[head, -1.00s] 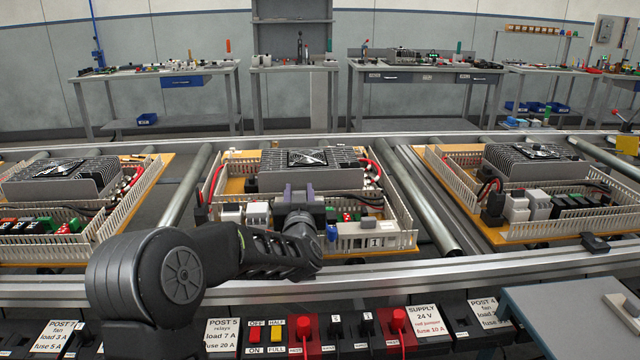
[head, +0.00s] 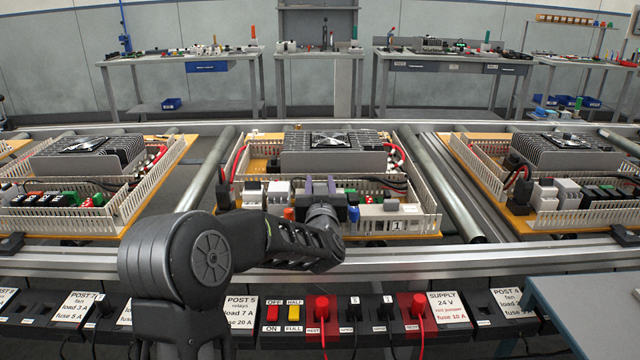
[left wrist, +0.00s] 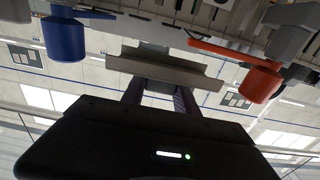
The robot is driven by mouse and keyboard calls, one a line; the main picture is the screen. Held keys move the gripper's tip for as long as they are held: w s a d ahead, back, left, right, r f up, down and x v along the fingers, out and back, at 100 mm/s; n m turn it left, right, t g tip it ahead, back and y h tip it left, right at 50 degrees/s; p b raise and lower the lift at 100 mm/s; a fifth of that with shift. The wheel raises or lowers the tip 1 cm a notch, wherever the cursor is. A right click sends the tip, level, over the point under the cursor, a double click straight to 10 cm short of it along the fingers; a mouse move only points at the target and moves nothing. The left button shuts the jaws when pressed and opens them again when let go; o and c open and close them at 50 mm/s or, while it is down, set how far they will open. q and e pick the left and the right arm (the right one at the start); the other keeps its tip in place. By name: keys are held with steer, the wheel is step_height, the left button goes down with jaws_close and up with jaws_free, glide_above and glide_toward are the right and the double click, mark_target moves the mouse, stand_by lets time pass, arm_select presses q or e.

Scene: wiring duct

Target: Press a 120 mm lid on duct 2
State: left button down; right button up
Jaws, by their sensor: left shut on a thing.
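My left gripper (head: 320,186) is at the front part of the middle board, seen from above and behind. In the left wrist view its two fingers (left wrist: 160,95) are shut on a grey, channel-shaped lid (left wrist: 165,70), held crosswise at the fingertips. The lid is hard to make out in the head view, behind the gripper. Slotted white wiring duct (head: 423,195) runs around the middle board, and its front run carries a label "1" (head: 397,224). I cannot tell which run is duct 2, or whether the lid touches any duct. My right gripper is not in view.
Beside the lid in the left wrist view are a blue part (left wrist: 63,38) and an orange-red part (left wrist: 255,82). The middle board carries a finned grey unit (head: 332,155) and wires. Rails and rollers (head: 440,190) surround the boards. A switch panel (head: 300,313) runs along the front.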

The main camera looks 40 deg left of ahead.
arm_select(q)
steer(key=shift+f+b, duration=0.8)
steer(key=shift+f, duration=0.5)
stand_by(1.0)
steer(key=shift+f+b, duration=1.3)
stand_by(0.3)
steer(key=c, duration=0.9)
jaws_free()
steer(key=shift+o, duration=0.2)
steer(key=shift+s, duration=0.1)
steer(key=v, duration=0.7)
steer(key=shift+s+d, duration=0.25)
steer(key=shift+d, duration=0.05)
